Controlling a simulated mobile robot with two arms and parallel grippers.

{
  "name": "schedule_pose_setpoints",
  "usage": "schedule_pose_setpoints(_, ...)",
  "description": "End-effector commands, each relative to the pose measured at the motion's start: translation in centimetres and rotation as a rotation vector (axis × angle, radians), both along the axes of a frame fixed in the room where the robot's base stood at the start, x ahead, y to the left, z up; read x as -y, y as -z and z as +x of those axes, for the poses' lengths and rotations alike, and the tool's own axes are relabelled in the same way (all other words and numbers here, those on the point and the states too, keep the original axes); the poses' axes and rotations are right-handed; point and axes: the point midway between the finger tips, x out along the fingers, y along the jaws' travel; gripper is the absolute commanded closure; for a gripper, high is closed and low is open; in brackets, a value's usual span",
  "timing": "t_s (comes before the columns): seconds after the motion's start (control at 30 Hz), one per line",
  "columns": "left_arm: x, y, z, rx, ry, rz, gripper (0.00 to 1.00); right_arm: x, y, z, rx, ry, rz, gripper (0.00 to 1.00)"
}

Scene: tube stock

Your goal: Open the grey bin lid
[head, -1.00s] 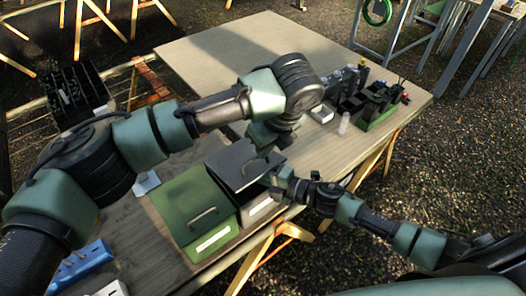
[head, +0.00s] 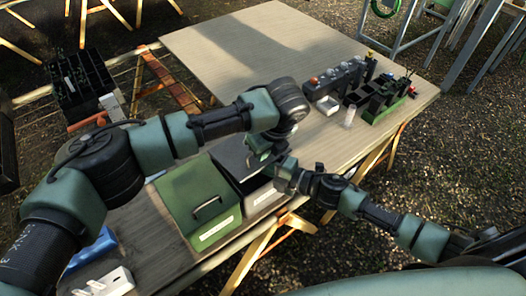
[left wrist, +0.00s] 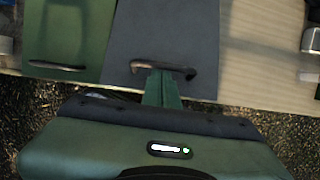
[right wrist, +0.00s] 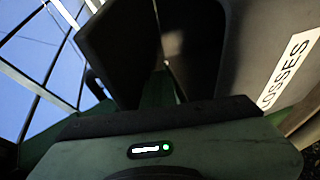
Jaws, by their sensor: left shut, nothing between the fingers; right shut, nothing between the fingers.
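The grey bin (head: 264,198) stands beside a green bin with a green lid (head: 188,185). Its dark grey lid (head: 228,158) shows partly behind my left gripper (head: 257,161). In the left wrist view, the left fingers (left wrist: 162,88) are shut and empty, with their tips at the grey lid's handle (left wrist: 150,68); I cannot tell if they touch it. My right gripper (head: 284,180) is shut and empty at the grey bin's front. In the right wrist view, its fingers (right wrist: 158,92) are close to a grey panel, seemingly the lid (right wrist: 120,50), with a gap between it and the labelled wall.
A small white box (head: 327,105), a clear tube (head: 349,117) and dark racks (head: 380,97) stand on the right of the table (head: 240,50). A blue item (head: 92,250) and white block (head: 105,284) lie at the front left. The table's back is clear.

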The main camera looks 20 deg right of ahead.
Motion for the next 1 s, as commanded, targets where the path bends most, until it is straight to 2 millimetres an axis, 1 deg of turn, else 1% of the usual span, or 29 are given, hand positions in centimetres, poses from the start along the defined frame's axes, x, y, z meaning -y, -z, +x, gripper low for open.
schedule_pose_setpoints(0.17, -0.5, -1.3, 1.1, -0.047, -0.005, -0.018, 1.0, 0.0, 0.0, 0.0, 0.001, 0.0, 0.001, 1.0)
schedule_pose_setpoints(0.43, -0.5, -1.3, 1.2, -0.05, -0.002, -0.017, 1.0, 0.0, 0.0, 0.0, 0.0, 0.0, 0.0, 0.99)
schedule_pose_setpoints(0.5, -0.5, -1.3, 1.2, -0.05, -0.002, -0.017, 1.0, 0.0, 0.0, 0.0, 0.0, 0.0, 0.0, 0.82)
schedule_pose_setpoints(0.87, -0.5, -1.4, 1.2, -0.05, -0.002, -0.018, 1.0, 0.2, 0.0, -0.2, -0.001, 0.0, -0.001, 0.82)
schedule_pose_setpoints(1.0, -0.5, -1.4, 1.2, -0.05, -0.002, -0.018, 1.0, 1.2, -0.2, -1.3, -0.003, 0.001, -0.001, 0.82)
